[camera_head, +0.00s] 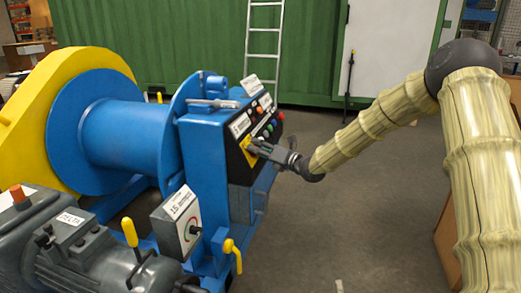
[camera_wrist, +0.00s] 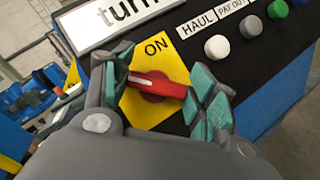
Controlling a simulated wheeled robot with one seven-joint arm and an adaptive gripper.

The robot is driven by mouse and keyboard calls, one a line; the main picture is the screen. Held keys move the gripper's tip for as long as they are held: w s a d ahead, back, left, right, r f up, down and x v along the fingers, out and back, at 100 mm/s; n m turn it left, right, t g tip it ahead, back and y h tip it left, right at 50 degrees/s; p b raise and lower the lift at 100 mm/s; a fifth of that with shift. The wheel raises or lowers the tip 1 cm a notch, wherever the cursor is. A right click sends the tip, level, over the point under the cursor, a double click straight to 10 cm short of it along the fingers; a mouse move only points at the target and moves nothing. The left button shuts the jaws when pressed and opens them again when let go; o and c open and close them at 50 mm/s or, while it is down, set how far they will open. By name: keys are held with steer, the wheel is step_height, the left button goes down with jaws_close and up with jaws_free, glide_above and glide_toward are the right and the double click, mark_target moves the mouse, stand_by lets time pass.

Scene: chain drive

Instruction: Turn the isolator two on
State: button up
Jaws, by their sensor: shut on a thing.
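A red rotary handle (camera_wrist: 160,87) sits on a yellow plate (camera_wrist: 170,58) marked ON in the wrist view. The handle lies across the plate, nearly level in the picture, and the ON mark is above it. My gripper (camera_wrist: 156,82) is shut on the handle, with one teal-padded finger at its left end and one at its right end. In the head view my gripper (camera_head: 259,147) reaches the dark panel face from the right. The yellow plate also shows there (camera_head: 240,126), while the handle is mostly hidden. No isolator number is readable.
White, green and blue buttons (camera_wrist: 218,47) sit right of the plate, beside HAUL and PAY OUT labels. The panel is on a blue cabinet (camera_head: 208,150) beside a blue drum (camera_head: 125,135). A grey box (camera_head: 178,222) with a dial stands in front. Open floor lies to the right.

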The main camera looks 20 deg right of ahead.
steer(key=shift+r, duration=0.1)
steer(key=m+h+p, duration=0.1)
steer(key=m+p, duration=0.1)
steer(key=m+h+p, duration=0.1)
steer(key=m+p, duration=0.1)
steer(key=shift+r+g+h, duration=0.2)
steer(key=shift+g+h, duration=0.1)
steer(key=m+g+h+p, duration=0.1)
steer(key=m+p, duration=0.2)
steer(key=m+g+h+p, duration=0.1)
steer(key=m+p, duration=0.2)
steer(key=p, duration=0.1)
steer(key=shift+h, duration=0.4)
steer(key=m+g+p, duration=0.1)
steer(key=m+p, duration=0.1)
steer(key=p, duration=0.4)
steer(key=m+g+h+p, duration=0.1)
steer(key=m+g+p, duration=0.1)
steer(key=p, duration=0.3)
steer(key=shift+d+m+g+p, duration=0.1)
steer(key=shift+m+g+p, duration=0.25)
steer(key=shift+m, duration=0.35)
steer(key=p, duration=0.2)
steer(key=shift+f+m+g+p, duration=0.15)
steer(key=shift+m+g+p, duration=0.15)
steer(key=shift+m, duration=0.1)
steer(key=shift+f+m+g+p, duration=0.25)
steer(key=shift+m+p, duration=0.15)
steer(key=shift+p, duration=0.35)
steer(key=o, duration=1)
